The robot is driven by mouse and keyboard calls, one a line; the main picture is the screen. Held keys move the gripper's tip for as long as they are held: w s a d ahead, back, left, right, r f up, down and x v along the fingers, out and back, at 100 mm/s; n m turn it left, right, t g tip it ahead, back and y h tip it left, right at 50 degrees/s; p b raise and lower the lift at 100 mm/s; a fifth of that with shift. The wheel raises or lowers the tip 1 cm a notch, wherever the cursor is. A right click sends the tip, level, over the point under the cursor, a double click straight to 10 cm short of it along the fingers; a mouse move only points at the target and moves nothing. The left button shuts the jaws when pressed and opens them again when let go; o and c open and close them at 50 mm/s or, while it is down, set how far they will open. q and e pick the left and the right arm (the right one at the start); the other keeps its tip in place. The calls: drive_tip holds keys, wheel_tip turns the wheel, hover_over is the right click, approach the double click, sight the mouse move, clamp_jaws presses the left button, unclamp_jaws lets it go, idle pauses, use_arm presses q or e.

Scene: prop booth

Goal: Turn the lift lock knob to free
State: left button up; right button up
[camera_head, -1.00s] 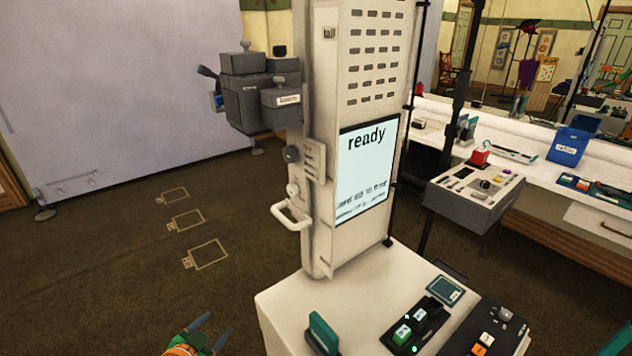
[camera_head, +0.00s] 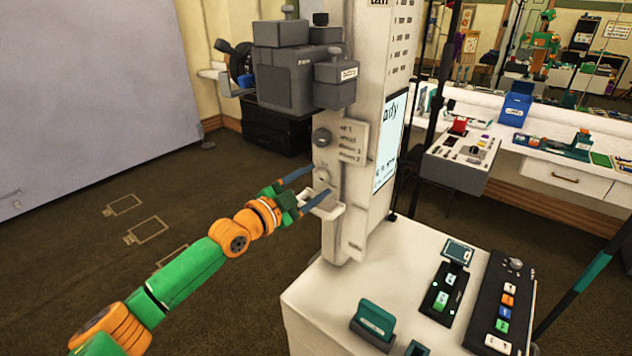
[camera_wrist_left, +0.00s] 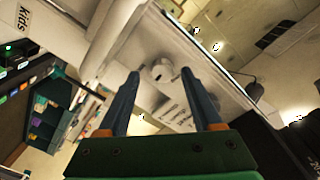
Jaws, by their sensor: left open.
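The white lift column (camera_head: 340,235) carries a small pale knob (camera_head: 322,172) and, above it, a dark grey round knob (camera_head: 321,137) beside a printed label plate (camera_head: 352,142). I cannot read which knob is the lift lock. My left gripper (camera_head: 320,180) is open and empty, its blue fingers pointing at the column around the pale knob's height. In the left wrist view the pale knob (camera_wrist_left: 162,70) shows between the open fingertips (camera_wrist_left: 160,75); contact cannot be told. A white handle (camera_head: 328,209) sits just below the fingers. My right gripper is not in view.
A grey camera box (camera_head: 288,80) overhangs the knobs on the column. A white cabinet top (camera_head: 395,265) with button panels (camera_head: 440,290) and a teal holder (camera_head: 375,320) lies to the right. The floor (camera_head: 90,260) at left is open.

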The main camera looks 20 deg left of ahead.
use_arm(q)
drive_tip(key=shift+w, duration=0.3)
drive_tip(key=shift+a, duration=0.2)
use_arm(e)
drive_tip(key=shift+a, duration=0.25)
use_arm(q)
drive_tip(key=shift+d, duration=0.15)
clamp_jaws()
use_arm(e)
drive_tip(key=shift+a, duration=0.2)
